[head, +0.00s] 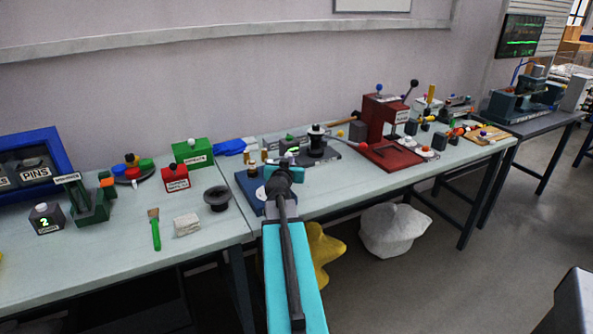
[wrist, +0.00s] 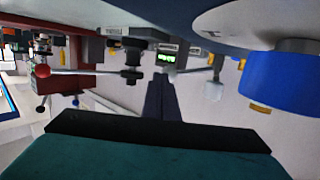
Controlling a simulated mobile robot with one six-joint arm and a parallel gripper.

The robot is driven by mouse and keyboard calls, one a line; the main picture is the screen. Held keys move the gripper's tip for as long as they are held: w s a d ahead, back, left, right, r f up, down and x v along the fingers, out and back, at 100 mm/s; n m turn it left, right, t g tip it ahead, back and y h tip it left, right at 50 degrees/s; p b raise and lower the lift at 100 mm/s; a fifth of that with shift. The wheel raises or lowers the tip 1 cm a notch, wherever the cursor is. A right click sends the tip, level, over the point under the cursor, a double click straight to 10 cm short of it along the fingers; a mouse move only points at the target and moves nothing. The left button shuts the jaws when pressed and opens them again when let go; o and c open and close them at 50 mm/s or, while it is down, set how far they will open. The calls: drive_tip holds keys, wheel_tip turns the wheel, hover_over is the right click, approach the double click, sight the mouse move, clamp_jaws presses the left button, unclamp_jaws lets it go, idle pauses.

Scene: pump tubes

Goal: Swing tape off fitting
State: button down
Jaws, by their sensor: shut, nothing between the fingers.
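My gripper (head: 283,172) is over a small dark blue fixture (head: 246,190) at the front edge of the bench, hiding much of it. Its dark fingers (wrist: 158,85) are together in the wrist view, with nothing between them. Small brass-coloured posts (head: 265,156) stand behind the fixture, and a pale round disc (head: 261,193) shows on it. I cannot tell which part is the fitting or the tape. The wrist view looks upside down; a large blue cylinder (wrist: 285,80) hangs at its right, apart from the fingers. A pale blurred piece (wrist: 214,91) is nearer the fingers.
A black spool-like device (head: 316,142) stands just behind my gripper. A red press (head: 385,135) stands to the right. A black round part (head: 217,197), a green-handled brush (head: 155,230) and a white block (head: 187,224) lie to the left. Bare bench lies between these.

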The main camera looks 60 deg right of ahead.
drive_tip(key=s+a+b, duration=0.3)
drive_tip(key=s+a, duration=0.1)
drive_tip(key=shift+s+r, duration=0.3)
drive_tip(key=shift+r, duration=0.15)
drive_tip(key=shift+s+r+b, duration=0.15)
drive_tip(key=shift+s+b, duration=0.05)
drive_tip(key=shift+b, duration=1.05)
drive_tip(key=b, duration=0.4)
drive_tip(key=shift+s+a+r+b, duration=0.1)
drive_tip(key=shift+s+a+b, duration=0.1)
drive_tip(key=shift+s+b, duration=0.15)
drive_tip(key=b, duration=0.2)
drive_tip(key=a+b, duration=0.1)
drive_tip(key=b, duration=0.1)
drive_tip(key=shift+s+b, duration=0.25)
drive_tip(key=shift+b, duration=0.05)
drive_tip(key=shift+s+a+r+b, duration=0.3)
drive_tip(key=shift+s+a+b, duration=0.65)
drive_tip(key=shift+b, duration=1.45)
drive_tip(key=shift+s+a+r+b, duration=0.25)
drive_tip(key=shift+s+a+b, duration=0.65)
drive_tip(key=shift+b, duration=1.45)
